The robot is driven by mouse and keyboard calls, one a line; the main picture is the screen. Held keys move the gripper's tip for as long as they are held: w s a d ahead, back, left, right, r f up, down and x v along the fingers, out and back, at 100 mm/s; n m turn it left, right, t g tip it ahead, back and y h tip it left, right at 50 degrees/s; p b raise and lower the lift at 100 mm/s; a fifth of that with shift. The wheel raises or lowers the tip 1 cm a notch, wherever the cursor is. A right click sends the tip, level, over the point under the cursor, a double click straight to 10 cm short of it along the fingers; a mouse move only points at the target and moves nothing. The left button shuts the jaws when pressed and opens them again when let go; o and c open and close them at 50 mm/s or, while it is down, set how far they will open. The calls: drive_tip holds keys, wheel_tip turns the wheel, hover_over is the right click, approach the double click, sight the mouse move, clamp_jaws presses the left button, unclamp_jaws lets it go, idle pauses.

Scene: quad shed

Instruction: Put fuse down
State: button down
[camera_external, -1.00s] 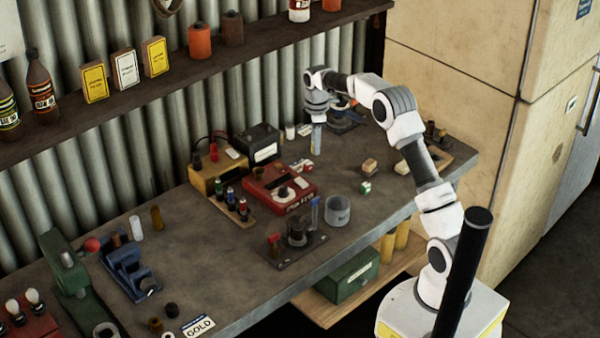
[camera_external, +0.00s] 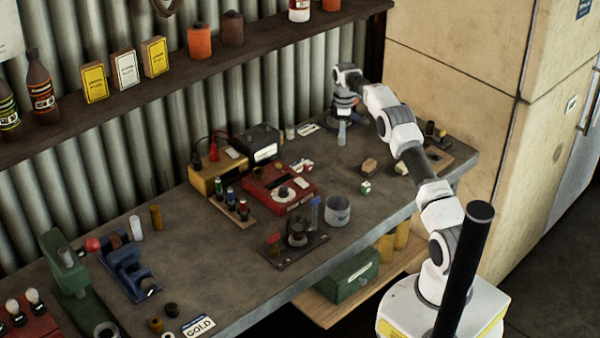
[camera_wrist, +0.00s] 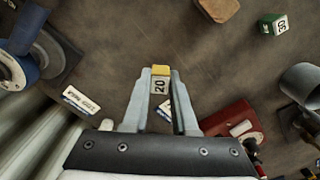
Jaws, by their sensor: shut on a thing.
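My gripper (camera_wrist: 161,76) is shut on a small fuse (camera_wrist: 160,84) with a yellow end and a pale face marked "20", held between the fingertips over the bench. In the external view my gripper (camera_external: 342,138) points down at the back right of the bench; the fuse cannot be made out there. How far the fuse is above the bench top is unclear. A green and white fuse marked "30" (camera_wrist: 273,24) stands apart on the bench, also seen in the external view (camera_external: 366,187).
A tan block (camera_wrist: 217,8) lies near the green fuse. A white label card (camera_wrist: 80,100) lies left of my gripper, a blue device (camera_wrist: 22,40) further left. A red box (camera_external: 280,187) and grey cup (camera_external: 337,210) stand nearby. Bare bench lies ahead of my fingertips.

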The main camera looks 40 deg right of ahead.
sight(330, 158)
drive_tip(key=shift+w+a+f, duration=0.45)
drive_tip(key=shift+w+a, duration=0.1)
drive_tip(key=shift+w+a+p, duration=0.15)
drive_tip(key=shift+w+p, duration=0.2)
drive_tip(key=shift+p, duration=0.1)
drive_tip(key=shift+w+a+f+p, duration=0.5)
drive_tip(key=shift+w+f, duration=0.05)
drive_tip(key=shift+f, duration=2.1)
drive_tip(key=shift+f, duration=0.1)
drive_tip(key=shift+f, duration=0.2)
drive_tip(key=c, duration=0.7)
unclamp_jaws()
drive_tip(key=shift+r, duration=0.1)
drive_tip(key=shift+r, duration=0.15)
